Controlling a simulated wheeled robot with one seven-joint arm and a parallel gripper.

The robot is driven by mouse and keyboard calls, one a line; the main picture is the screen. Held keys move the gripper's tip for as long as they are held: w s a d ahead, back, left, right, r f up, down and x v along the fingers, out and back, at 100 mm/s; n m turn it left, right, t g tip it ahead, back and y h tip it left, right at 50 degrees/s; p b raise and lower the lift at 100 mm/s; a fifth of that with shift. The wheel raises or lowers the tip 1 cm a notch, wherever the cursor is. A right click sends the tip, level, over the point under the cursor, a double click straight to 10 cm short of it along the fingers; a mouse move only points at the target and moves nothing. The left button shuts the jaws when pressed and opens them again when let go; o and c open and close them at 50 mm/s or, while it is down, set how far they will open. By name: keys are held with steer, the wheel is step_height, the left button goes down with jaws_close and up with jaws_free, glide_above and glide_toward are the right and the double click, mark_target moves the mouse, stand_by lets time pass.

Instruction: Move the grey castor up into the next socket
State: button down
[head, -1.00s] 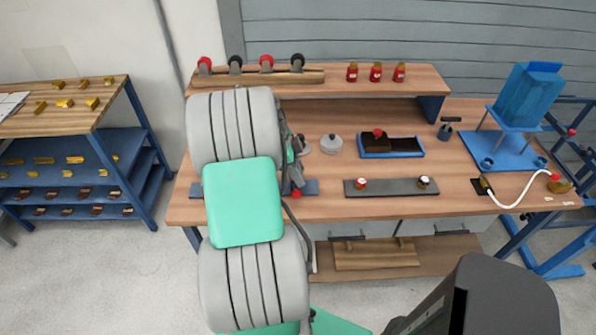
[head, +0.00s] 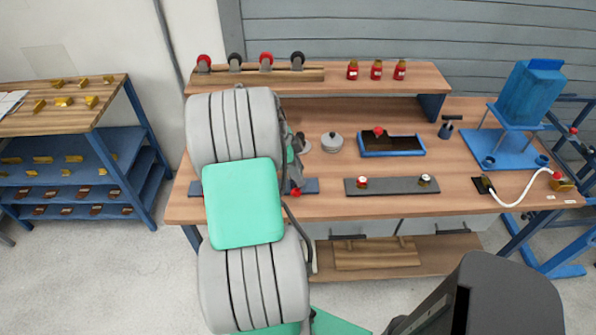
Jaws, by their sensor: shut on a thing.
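My gripper (head: 297,178) points down over the left part of the bench, partly hidden behind my arm. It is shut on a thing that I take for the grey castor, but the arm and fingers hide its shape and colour. A blue-grey strip (head: 312,187) lies under the gripper, largely covered by my arm. A small red part (head: 296,192) shows at the gripper's lower end. To the right, a dark grey strip (head: 393,187) carries a red-topped piece (head: 361,182) and a black-and-white piece (head: 424,180).
A round grey lidded piece (head: 332,143) stands right of the gripper. A blue stand (head: 518,128) is at right. Bare bench (head: 460,205) lies along the front.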

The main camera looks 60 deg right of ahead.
steer(key=shift+a+f+b, duration=0.1)
steer(key=shift+f+b, duration=0.4)
steer(key=shift+b, duration=0.05)
stand_by(0.4)
steer(key=c, duration=0.7)
jaws_free()
steer(key=c, duration=0.3)
steer(key=shift+o, duration=1.3)
